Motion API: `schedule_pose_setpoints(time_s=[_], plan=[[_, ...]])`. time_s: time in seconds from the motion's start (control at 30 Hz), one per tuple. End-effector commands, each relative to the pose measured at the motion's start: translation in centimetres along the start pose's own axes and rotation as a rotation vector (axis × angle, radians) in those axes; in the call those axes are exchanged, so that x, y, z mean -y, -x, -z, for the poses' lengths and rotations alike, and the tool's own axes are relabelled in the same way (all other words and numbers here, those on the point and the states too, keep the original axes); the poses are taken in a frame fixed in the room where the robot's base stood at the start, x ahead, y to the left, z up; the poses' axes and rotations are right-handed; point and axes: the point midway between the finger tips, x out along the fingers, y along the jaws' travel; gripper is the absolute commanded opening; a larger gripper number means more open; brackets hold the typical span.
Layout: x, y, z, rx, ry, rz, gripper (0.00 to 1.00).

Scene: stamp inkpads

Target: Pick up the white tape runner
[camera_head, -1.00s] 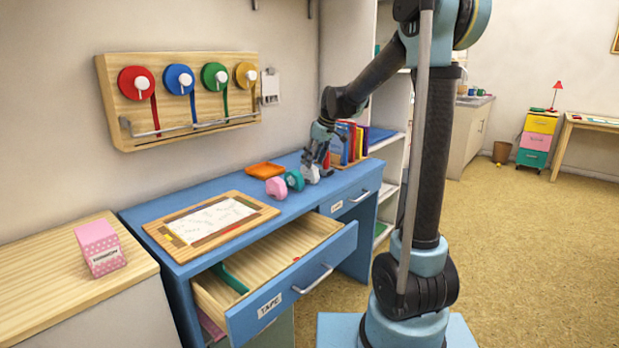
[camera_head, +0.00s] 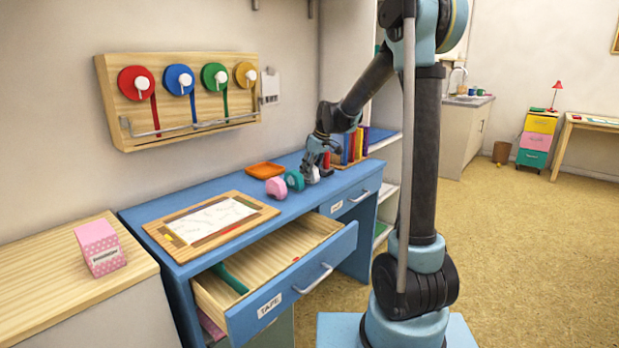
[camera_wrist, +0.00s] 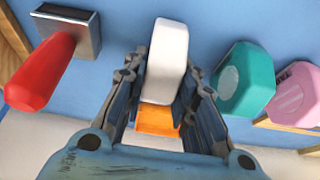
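The white tape runner (camera_wrist: 166,55) is in the upper middle of the wrist view. An orange part (camera_wrist: 158,120) shows just below its white body; I cannot tell whether it belongs to it. My gripper (camera_wrist: 168,72) is open, with one finger on each side of the tape runner. A narrow gap shows on the right; contact on the left is unclear. In the head view my gripper (camera_head: 317,166) is low over the blue desk (camera_head: 300,204), and the tape runner is mostly hidden there.
A teal tape runner (camera_wrist: 245,78) and a pink one (camera_wrist: 297,94) lie close on the right in the wrist view. A red-handled tool (camera_wrist: 40,72) with a grey block is on the left. The drawer labelled TAPE (camera_head: 300,283) stands open below the desk.

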Motion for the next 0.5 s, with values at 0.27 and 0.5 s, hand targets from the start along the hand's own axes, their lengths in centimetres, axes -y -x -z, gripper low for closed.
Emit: schedule_pose_setpoints(time_s=[0.27,0.5], plan=[[0.00,0.01,-0.01,0.000,0.000,0.000,0.01],[0.01,0.96,0.36,0.000,0.000,0.000,0.01]])
